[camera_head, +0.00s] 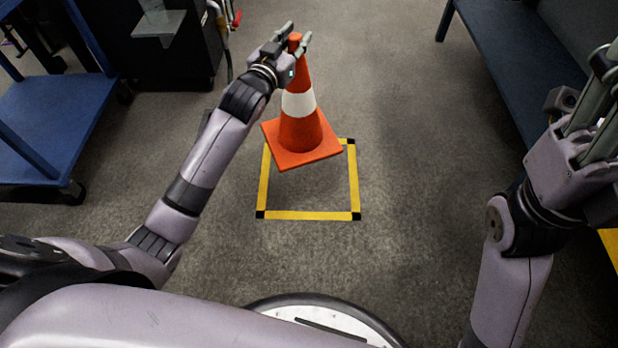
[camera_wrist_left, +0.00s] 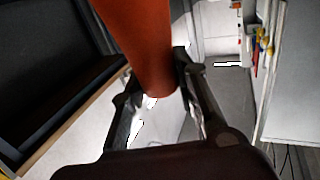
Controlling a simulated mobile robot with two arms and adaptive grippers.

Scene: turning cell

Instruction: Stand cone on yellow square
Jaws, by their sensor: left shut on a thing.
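An orange cone (camera_head: 300,130) with a white band and a square base hangs in my left gripper (camera_head: 297,40), which is shut on its top. In the head view the cone's base covers the far part of the yellow square (camera_head: 263,185) marked on the floor, and the cone looks slightly tilted. Whether the base touches the floor cannot be told for certain. In the left wrist view the orange cone (camera_wrist_left: 145,45) runs between the two fingers (camera_wrist_left: 155,95). My right gripper (camera_head: 600,100) is at the right edge, partly cut off, with nothing seen in it.
A blue cart (camera_head: 50,110) stands at the left and a dark cabinet (camera_head: 150,50) at the back left. A dark blue bench (camera_head: 500,60) runs along the right. The grey floor around the square is clear. My round base shows at the bottom.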

